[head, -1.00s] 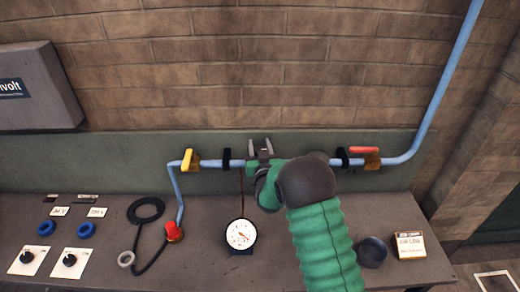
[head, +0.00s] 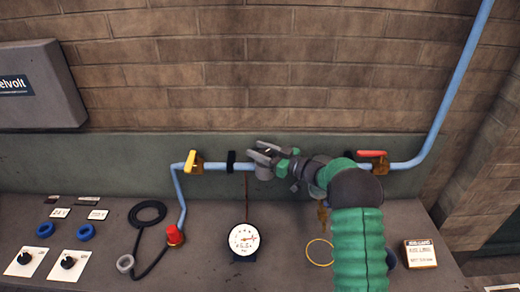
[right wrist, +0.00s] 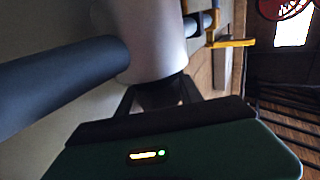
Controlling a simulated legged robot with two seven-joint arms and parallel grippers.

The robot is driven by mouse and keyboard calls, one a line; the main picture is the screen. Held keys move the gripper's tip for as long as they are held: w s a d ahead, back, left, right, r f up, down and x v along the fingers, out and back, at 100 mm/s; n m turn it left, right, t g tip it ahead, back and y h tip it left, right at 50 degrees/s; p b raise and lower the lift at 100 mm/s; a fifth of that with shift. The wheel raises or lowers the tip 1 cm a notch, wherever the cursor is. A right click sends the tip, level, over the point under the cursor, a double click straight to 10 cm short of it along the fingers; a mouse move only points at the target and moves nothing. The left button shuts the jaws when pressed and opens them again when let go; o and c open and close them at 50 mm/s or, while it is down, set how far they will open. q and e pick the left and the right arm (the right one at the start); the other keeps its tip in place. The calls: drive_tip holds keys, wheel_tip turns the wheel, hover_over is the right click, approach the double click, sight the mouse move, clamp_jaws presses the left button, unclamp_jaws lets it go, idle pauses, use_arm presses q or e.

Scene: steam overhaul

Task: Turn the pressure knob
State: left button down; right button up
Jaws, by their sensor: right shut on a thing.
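A grey cylindrical knob (head: 264,173) sits on the blue pipe (head: 215,167) in front of the back wall. My right gripper (head: 264,155) reaches it from the right in the head view and is shut on it. In the right wrist view the knob (right wrist: 150,40) is a large pale grey cylinder at the fingers, beside the thick dark pipe (right wrist: 60,75). A round white gauge (head: 243,240) with a red needle stands on the bench below. Its scale is too small to read. My left gripper is not in view.
A yellow-handled valve (head: 191,161) is left of the knob and a red-handled valve (head: 371,153) right. A red knob (head: 174,235), black hose ring (head: 147,213), thin yellow ring (head: 320,252) and small box (head: 420,254) are on the bench. My right arm covers part of its right side.

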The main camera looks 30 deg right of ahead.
drive_tip(key=shift+s+a+n+g+y, duration=0.1)
drive_tip(key=shift+n+g+y, duration=0.65)
drive_tip(key=shift+y, duration=0.35)
drive_tip(key=shift+n+y, duration=0.25)
drive_tip(key=shift+y, duration=0.05)
drive_tip(key=shift+r, duration=0.1)
drive_tip(key=o, duration=1.4)
drive_tip(key=b+v, duration=0.3)
drive_tip(key=v, duration=1.3)
drive_tip(key=shift+s+d, duration=0.25)
drive_tip(key=shift+d, duration=0.1)
